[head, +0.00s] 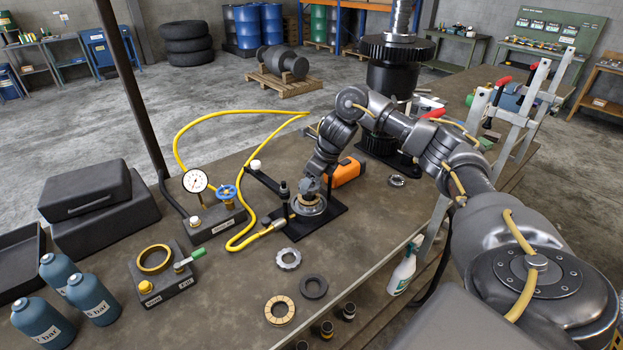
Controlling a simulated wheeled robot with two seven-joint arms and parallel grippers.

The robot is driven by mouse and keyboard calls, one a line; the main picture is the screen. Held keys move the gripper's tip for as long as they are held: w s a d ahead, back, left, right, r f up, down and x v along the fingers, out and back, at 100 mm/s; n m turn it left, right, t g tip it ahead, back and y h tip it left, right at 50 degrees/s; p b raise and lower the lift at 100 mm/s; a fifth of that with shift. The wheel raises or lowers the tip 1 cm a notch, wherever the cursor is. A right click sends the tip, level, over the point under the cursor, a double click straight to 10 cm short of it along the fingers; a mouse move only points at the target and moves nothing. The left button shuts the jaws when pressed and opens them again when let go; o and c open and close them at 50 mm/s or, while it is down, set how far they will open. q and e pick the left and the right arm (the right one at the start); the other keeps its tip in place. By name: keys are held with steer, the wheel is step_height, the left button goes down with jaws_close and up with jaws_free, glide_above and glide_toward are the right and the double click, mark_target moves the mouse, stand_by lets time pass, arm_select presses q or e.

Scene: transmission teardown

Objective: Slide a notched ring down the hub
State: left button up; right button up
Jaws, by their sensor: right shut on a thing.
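My right gripper (307,191) reaches in from the right and points down over the hub (309,206), a round metal fixture on a black base plate (322,224). It is shut on a ring at the top of the hub; the fingers and wrist hide most of this ring, so I cannot tell how far it sits on the hub. A silver notched ring (288,259) lies flat on the bench in front. A dark ring (314,286) and a tan segmented ring (279,310) lie beside it. My left gripper is not in view.
A yellow hose (239,243) runs to the hub fixture from the left. A pressure gauge (194,181) with a blue valve stands left of it. An orange tool (346,171) lies behind. Blue bottles (93,300) stand at front left.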

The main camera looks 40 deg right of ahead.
steer(key=shift+f+b, duration=0.75)
steer(key=shift+f, duration=0.55)
steer(key=o, duration=1.2)
steer(key=shift+o, duration=0.2)
steer(key=w+a+r+p+v, duration=0.1)
steer(key=w+p+v, duration=0.1)
steer(key=p+v, duration=0.7)
steer(key=v, duration=0.8)
steer(key=shift+r, duration=0.1)
